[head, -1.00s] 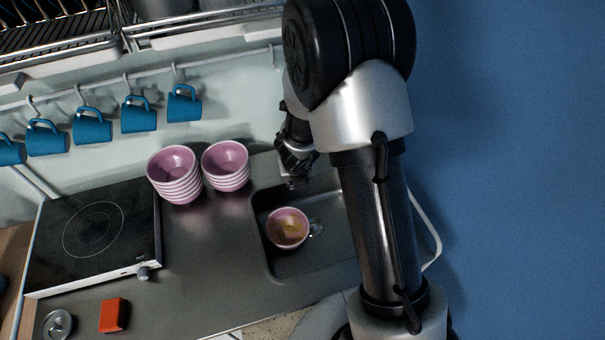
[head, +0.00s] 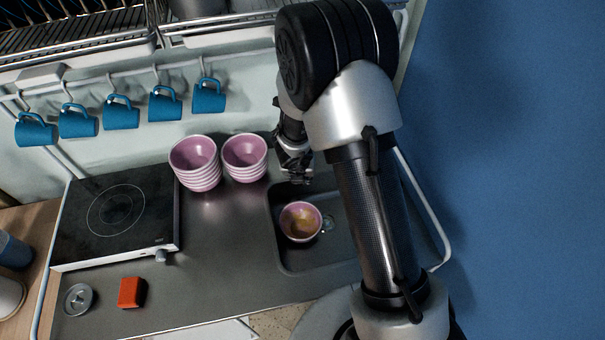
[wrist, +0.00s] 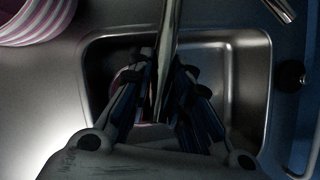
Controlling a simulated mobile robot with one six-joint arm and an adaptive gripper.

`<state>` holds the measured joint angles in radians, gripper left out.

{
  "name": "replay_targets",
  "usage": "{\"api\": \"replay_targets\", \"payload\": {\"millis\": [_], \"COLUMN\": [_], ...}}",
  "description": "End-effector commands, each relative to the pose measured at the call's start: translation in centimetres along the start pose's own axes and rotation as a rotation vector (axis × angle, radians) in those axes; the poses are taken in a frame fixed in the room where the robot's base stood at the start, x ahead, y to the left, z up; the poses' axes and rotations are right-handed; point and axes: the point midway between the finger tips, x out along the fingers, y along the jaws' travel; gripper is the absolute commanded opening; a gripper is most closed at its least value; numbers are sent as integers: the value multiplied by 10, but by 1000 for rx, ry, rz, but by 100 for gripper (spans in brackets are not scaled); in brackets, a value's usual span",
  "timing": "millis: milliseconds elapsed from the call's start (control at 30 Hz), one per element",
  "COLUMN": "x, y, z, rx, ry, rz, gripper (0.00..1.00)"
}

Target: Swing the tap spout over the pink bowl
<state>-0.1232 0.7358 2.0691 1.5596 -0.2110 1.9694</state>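The pink bowl (head: 288,229), with something brownish inside, sits in the sink (head: 341,251) in the head view. In the wrist view a small part of its pink rim (wrist: 124,74) shows behind a finger. The chrome tap spout (wrist: 167,45) runs down the middle of the wrist view, over the sink. My gripper (wrist: 164,70) has its two fingers apart, one on each side of the spout. I cannot tell whether either finger touches it. In the head view my gripper (head: 297,174) is above the sink's back edge, behind the bowl; the spout is hard to make out there.
Two stacks of pink bowls (head: 200,178) stand left of the sink. A black hob (head: 116,210), an orange block (head: 131,292) and a metal lid-like disc (head: 78,299) are further left. Blue mugs (head: 121,113) hang from a rail behind. The counter between hob and sink is clear.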

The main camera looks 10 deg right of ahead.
Motion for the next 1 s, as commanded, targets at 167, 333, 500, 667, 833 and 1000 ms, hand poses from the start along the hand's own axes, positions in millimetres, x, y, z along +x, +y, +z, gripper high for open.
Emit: {"api": "replay_targets", "payload": {"millis": [167, 333, 500, 667, 833, 1000], "x": [0, 0, 0, -5, -26, -54], "y": [0, 0, 0, 0, 0, 0], "z": [0, 0, 0, 0, 1, 1], "rx": [0, 0, 0, 2, 1, 2], "ry": [-1, 0, 0, -1, -3, -4], "rz": [1, 0, 0, 0, 1, 2], "gripper": [32, 38, 38, 38, 38, 38]}}
